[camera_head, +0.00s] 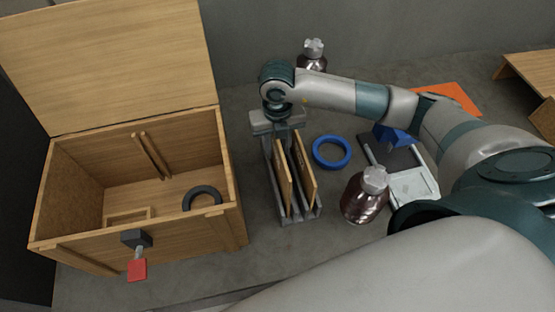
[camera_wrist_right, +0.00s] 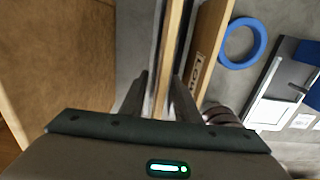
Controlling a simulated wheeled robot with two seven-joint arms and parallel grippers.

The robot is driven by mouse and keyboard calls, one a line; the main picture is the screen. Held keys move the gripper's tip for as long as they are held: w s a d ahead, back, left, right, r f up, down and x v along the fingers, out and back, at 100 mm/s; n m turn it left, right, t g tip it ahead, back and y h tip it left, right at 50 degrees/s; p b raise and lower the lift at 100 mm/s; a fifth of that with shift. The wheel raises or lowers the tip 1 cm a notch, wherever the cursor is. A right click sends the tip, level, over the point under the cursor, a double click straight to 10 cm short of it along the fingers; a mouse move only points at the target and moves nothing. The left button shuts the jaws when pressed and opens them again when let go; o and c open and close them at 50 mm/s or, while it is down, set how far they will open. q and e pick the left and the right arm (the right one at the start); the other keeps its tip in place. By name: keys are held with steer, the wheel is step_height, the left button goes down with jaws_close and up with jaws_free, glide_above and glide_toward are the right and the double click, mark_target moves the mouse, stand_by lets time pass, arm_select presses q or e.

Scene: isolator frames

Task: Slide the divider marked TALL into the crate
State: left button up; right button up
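The wooden crate (camera_head: 75,245) stands open at the left, with a pair of upright strips (camera_head: 150,156) on its inner back wall. Two thin wooden dividers stand upright in a grey rack (camera_head: 300,219): a left one (camera_head: 283,178) and a right one (camera_head: 304,172). In the right wrist view, the right divider (camera_wrist_right: 208,50) bears a partly hidden label that seems to begin "LO". The left divider (camera_wrist_right: 173,45) shows edge-on, its marking unseen. My right gripper (camera_wrist_right: 163,98) is over the rack, its fingers apart on either side of the left divider. My left gripper is out of view.
A black ring (camera_head: 188,198) and a small wooden frame (camera_head: 128,213) lie in the crate. A latch with a red tag (camera_head: 137,270) hangs at its front. Right of the rack are a blue ring (camera_head: 345,160) and a dark bottle (camera_head: 362,203); another bottle (camera_head: 313,58) stands behind.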

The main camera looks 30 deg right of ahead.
stand_by(0.4)
jaws_close()
stand_by(1.3)
